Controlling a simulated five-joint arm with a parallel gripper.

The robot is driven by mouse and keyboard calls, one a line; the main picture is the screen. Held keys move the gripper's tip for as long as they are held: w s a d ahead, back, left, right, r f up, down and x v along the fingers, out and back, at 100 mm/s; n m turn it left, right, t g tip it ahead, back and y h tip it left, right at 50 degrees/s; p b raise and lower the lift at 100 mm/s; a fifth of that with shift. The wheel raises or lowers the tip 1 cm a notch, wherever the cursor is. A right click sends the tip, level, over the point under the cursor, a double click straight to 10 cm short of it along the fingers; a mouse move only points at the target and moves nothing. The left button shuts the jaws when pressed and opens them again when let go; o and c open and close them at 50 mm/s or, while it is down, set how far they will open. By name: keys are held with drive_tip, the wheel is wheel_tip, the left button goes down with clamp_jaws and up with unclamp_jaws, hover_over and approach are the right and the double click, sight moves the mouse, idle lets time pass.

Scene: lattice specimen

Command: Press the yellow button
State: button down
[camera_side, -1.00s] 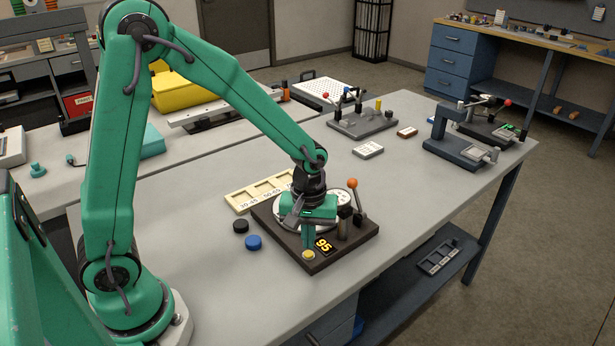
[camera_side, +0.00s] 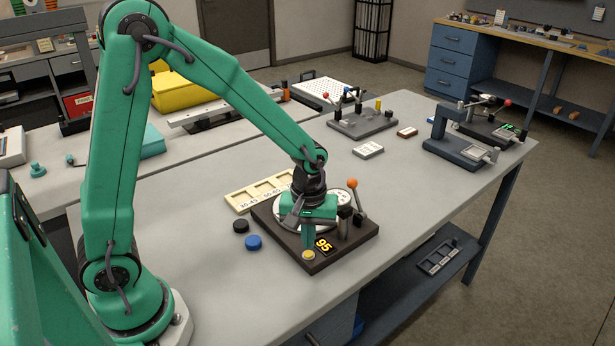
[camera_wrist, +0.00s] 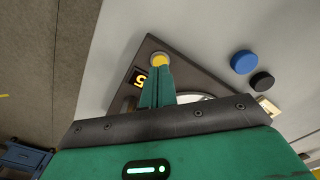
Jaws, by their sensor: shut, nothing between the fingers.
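The yellow button (camera_side: 308,255) sits at the front corner of a dark square device, beside a small display (camera_side: 323,246) that reads 95. My gripper (camera_side: 308,246) is shut and empty, pointing down, with its fingertips right at the button. In the wrist view the shut fingers (camera_wrist: 159,85) reach toward the yellow button (camera_wrist: 160,61) and cover part of it. I cannot tell whether the tips touch it or whether it is pushed down.
The dark device base (camera_side: 347,250) also bears a lever with an orange knob (camera_side: 352,184) and a pale round dial, partly hidden behind my gripper. A blue disc (camera_side: 254,242) and a black disc (camera_side: 241,226) lie to the left. A cream labelled tray (camera_side: 238,201) stands behind.

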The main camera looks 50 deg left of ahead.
drive_tip(key=shift+f, duration=1.15)
idle(0.4)
drive_tip(key=shift+r, duration=2.2)
